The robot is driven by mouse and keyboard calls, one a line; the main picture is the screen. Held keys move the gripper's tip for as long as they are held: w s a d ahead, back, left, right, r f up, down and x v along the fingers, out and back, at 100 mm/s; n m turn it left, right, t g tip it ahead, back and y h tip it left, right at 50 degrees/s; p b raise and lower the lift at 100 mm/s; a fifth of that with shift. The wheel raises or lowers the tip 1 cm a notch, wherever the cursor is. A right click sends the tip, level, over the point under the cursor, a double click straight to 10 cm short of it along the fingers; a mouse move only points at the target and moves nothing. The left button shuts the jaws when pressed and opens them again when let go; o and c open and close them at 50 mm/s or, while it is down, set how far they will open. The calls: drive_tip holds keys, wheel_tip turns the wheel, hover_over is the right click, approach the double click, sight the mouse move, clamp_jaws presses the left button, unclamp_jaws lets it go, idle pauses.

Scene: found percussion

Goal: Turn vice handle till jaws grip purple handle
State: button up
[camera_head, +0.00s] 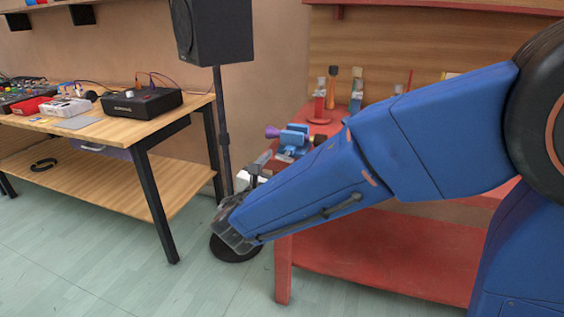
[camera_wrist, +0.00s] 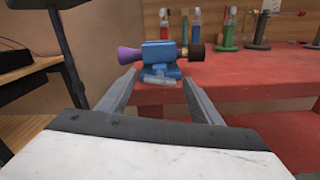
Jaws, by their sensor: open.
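The blue vice (camera_wrist: 160,52) stands near the front edge of the red bench; it also shows in the head view (camera_head: 294,139). A purple flared handle (camera_wrist: 129,55) sticks out of its left side, seen in the head view too (camera_head: 272,131). A dark round piece (camera_wrist: 196,51) sticks out on the right. A pale grey-blue part, perhaps the vice handle (camera_wrist: 160,75), lies low at its front. My gripper (camera_wrist: 160,79) is open and empty, its fingers pointing at the vice, apparently short of it. Whether the jaws touch the purple handle I cannot tell.
The red bench (camera_wrist: 270,85) carries several bottles and tools behind and right of the vice. A black speaker on a stand (camera_head: 222,110) rises left of my gripper. A wooden table (camera_head: 110,128) with electronic boxes stands further left.

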drive_tip(key=shift+w+d, duration=0.1)
drive_tip(key=shift+w, duration=0.25)
drive_tip(key=c, duration=1.1)
drive_tip(key=shift+o, duration=0.2)
drive_tip(key=shift+m, duration=0.3)
drive_tip(key=m, duration=1.1)
drive_tip(key=shift+d, duration=0.1)
drive_tip(key=shift+f, duration=0.1)
